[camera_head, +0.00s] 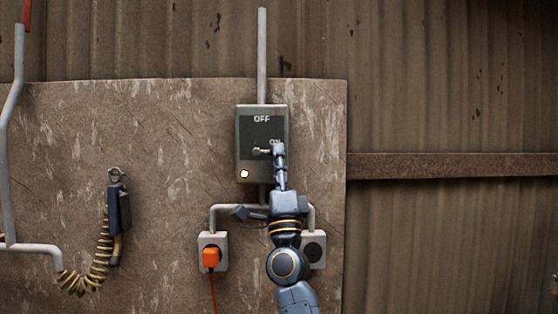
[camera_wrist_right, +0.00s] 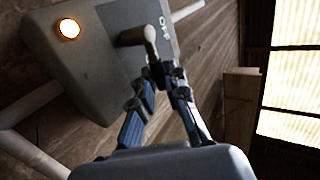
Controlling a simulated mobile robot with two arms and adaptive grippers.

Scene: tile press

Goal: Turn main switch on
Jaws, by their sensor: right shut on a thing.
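The main switch is a grey box (camera_head: 245,112) on the wall panel, with OFF at the top and ON at the right of its dark face. Its lever (camera_head: 261,151) points right, toward the ON side. The lever also shows in the right wrist view (camera_wrist_right: 149,38), its end reaching the fingertips. A small lamp (camera_head: 244,174) at the box's lower left glows; it also glows in the wrist view (camera_wrist_right: 69,28). My right gripper (camera_head: 278,150) is at the lever's end, shut on it; its fingers partly cover the ON mark. My left gripper is not in view.
Below the box, an orange plug (camera_head: 210,257) sits in the left socket; the right socket (camera_head: 314,249) is partly behind my arm. A handset with a coiled cord (camera_head: 119,210) hangs at left. A pipe (camera_head: 262,50) runs up from the box.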

